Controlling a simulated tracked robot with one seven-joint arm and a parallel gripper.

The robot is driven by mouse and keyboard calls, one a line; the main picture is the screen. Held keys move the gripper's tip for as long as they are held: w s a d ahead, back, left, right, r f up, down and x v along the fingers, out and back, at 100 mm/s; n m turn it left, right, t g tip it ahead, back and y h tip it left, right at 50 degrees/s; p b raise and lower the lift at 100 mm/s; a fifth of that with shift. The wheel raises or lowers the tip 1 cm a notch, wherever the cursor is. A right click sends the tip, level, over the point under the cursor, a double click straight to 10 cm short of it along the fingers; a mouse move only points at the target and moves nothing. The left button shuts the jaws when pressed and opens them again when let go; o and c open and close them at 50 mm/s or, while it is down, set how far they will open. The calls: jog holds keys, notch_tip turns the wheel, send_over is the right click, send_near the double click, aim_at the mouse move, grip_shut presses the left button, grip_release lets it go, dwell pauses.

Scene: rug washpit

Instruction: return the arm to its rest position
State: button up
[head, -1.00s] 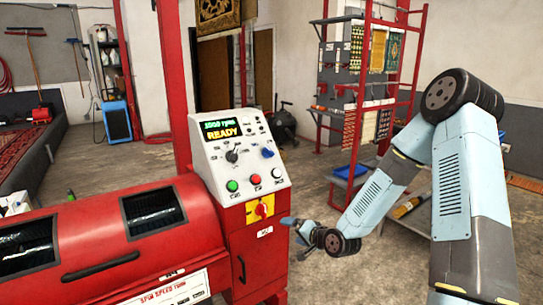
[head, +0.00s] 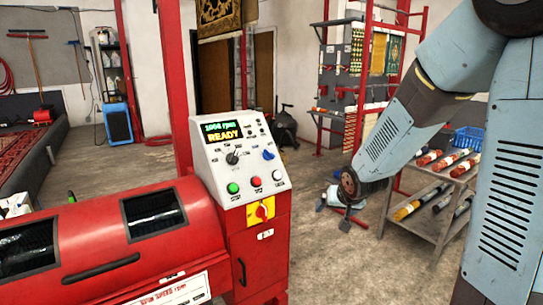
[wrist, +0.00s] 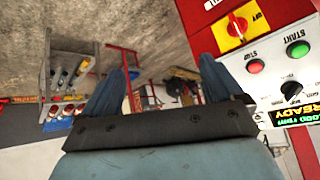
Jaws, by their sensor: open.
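My gripper (head: 346,213) hangs in free air to the right of the red machine's control panel (head: 240,158), small and partly hidden behind my own wrist in the head view. In the wrist view my gripper (wrist: 158,82) shows two blue fingers spread wide apart with nothing between them. My arm (head: 400,140) is bent, its upper links filling the right side of the head view. The control panel also shows at the right of the wrist view (wrist: 275,80), apart from the fingers. Its display reads READY.
A grey table (head: 412,205) with several rolled tubes stands right of my gripper. A red rack (head: 325,75) with hanging rug samples stands behind. The red spin machine (head: 100,235) fills the lower left. Concrete floor (head: 330,270) is open below the gripper.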

jog(key=s+d+r, duration=0.1)
jog(key=s+r, duration=0.4)
jog(key=s, duration=0.4)
jog(key=s+d+r+g, duration=0.1)
jog(key=s+d+r, duration=0.1)
jog(key=s+r, duration=0.4)
jog(key=s+d+r+g+h, duration=0.1)
jog(key=s+r, duration=0.4)
jog(key=s, duration=0.6)
jog(key=shift+s+d+r+n, duration=0.2)
jog(key=shift+s+d+n, duration=0.1)
jog(key=shift+s+n, duration=0.1)
jog(key=shift+w, duration=0.1)
